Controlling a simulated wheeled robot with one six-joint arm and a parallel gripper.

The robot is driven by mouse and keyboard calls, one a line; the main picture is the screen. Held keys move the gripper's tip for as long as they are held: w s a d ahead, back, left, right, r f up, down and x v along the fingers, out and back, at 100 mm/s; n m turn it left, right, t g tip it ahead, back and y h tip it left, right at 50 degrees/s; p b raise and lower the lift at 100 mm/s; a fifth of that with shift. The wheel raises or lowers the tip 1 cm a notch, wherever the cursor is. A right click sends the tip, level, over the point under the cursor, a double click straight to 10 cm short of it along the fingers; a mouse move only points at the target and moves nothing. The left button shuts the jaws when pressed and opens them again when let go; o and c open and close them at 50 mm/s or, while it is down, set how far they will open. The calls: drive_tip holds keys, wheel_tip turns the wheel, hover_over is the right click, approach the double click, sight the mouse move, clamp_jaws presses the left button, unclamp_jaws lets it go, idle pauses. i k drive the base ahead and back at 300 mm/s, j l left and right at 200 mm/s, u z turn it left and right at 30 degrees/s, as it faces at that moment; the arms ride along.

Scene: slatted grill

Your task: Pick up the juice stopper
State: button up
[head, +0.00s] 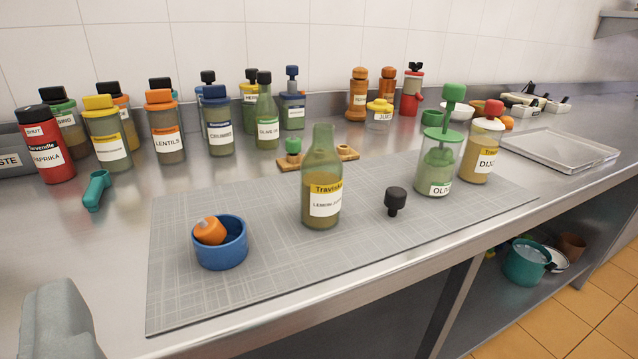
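A black stopper (395,201) stands on the grey mat (270,285), wide head up and narrow plug down. Left of it, apart, an open-necked green glass bottle (322,180) stands upright with a yellow and white label that seems to read lemon juice. An orange stopper-like piece (209,231) lies tilted in a blue bowl (221,257) at the mat's left. A yellow-lidded jar (379,112) at the back has a label partly reading "JUI". A grey rounded part (58,325) at the lower left may be my gripper; no pair of fingertips shows.
A green-stoppered jar (438,160) and a cream-lidded jar (482,150) stand right of the black stopper. Several labelled bottles line the back. A teal piece (96,190) lies at left. A metal tray (560,150) is at right. The mat's front is clear.

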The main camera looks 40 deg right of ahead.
sight(395, 198)
drive_tip(key=z, duration=1.3)
drive_tip(key=i+l+u, duration=0.15)
drive_tip(key=l, duration=0.15)
drive_tip(key=k+j, duration=0.05)
